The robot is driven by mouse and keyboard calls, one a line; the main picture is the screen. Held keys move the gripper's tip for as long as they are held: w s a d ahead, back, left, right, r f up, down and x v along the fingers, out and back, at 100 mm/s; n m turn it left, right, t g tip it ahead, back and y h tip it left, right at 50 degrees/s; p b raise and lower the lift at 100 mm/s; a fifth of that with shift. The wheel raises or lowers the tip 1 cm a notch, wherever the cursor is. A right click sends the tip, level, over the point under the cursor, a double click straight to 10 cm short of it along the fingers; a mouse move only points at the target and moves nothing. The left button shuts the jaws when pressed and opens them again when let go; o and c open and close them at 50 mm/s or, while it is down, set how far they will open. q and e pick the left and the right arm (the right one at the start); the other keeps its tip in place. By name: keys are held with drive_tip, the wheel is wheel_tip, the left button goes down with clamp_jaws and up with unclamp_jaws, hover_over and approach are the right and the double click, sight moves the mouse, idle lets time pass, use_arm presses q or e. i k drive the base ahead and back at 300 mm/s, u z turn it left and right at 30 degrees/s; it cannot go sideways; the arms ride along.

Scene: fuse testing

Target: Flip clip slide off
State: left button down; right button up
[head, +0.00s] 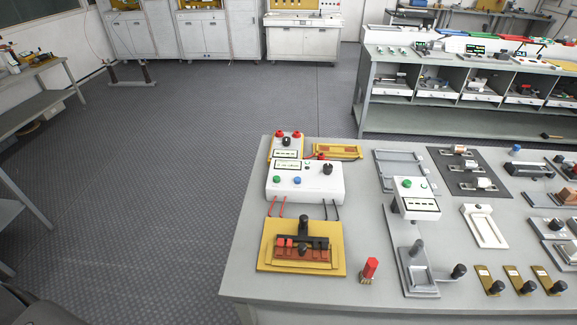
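Neither of my grippers is in view. A yellow test fixture (334,264) lies at the left front of the grey table, with a black clip bar (303,237) and upright black knob across it and red and brown blocks under the bar. Behind it stands a white tester box (312,187) with green and blue buttons and a black knob; red and black leads run toward the fixture. To the right, a grey slide device (405,240) has black knobs (459,271) and a small white display unit (414,203) at its back. Clip and slide positions are too small to tell.
A red-capped post (370,269) stands between fixture and slide device. Several yellow plates with black knobs (520,281) line the right front. A white tray (484,226) and dark mat (470,181) lie behind.

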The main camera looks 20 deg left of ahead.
sight(302, 236)
drive_tip(key=u, duration=1.65)
drive_tip(key=k, duration=0.95)
drive_tip(key=z, duration=1.75)
drive_tip(key=i, duration=0.5)
drive_tip(key=z, duration=0.05)
